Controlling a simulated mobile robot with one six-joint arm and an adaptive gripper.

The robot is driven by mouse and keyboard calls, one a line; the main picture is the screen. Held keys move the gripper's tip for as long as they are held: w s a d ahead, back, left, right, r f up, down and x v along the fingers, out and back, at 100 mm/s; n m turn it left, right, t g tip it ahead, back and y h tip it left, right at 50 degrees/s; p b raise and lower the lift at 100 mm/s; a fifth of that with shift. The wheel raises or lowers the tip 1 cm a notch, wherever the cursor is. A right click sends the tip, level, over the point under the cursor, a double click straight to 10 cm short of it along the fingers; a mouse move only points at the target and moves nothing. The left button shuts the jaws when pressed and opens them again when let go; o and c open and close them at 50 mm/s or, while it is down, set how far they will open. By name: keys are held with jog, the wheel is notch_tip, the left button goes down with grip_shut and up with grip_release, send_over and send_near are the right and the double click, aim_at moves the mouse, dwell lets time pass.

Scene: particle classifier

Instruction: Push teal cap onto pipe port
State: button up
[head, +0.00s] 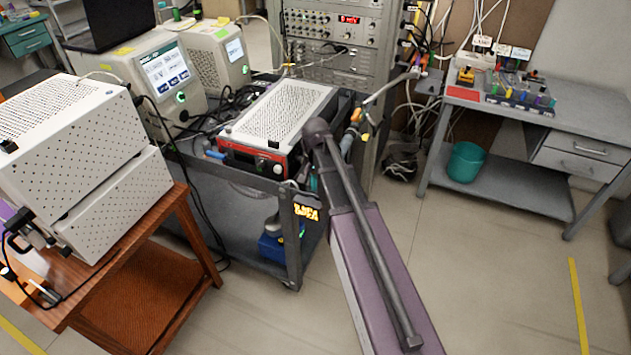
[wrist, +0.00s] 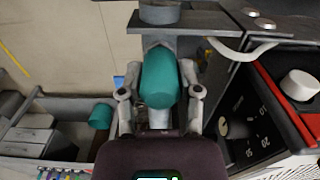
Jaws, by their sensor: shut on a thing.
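The teal cap (wrist: 160,80) is a rounded cylinder in the middle of the wrist view. My gripper (wrist: 160,70) is shut on it, with one finger on each side. Straight beyond the cap, at the top of the wrist view, is a grey round pipe-like part (wrist: 160,12) on a flat grey piece; it may be the pipe port. The cap lines up with it in the picture. The cap hides what lies directly behind it, so I cannot tell whether they touch. In the head view my arm hides the gripper and most of the cap.
A red-framed instrument (head: 265,130) sits on the dark cart (head: 240,180); its knob panel (wrist: 240,120) is close on the right in the wrist view. A white cable (wrist: 240,52) curves near the cap. A teal bin (head: 466,162) stands under the right-hand bench. Open floor lies between.

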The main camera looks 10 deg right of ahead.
jog(key=shift+f, duration=0.3)
jog(key=o, duration=1.1)
jog(key=shift+r, duration=0.15)
jog(key=shift+n, duration=0.3)
notch_tip(320, 180, up, 9)
jog(key=p, duration=0.9)
jog(key=s+n, duration=0.2)
jog(key=s, duration=0.3)
jog(key=s+n, duration=0.2)
jog(key=s, duration=0.3)
jog(key=s+n, duration=0.1)
jog(key=s, duration=0.5)
jog(key=shift+a+n, duration=0.2)
jog(key=shift+n, duration=0.2)
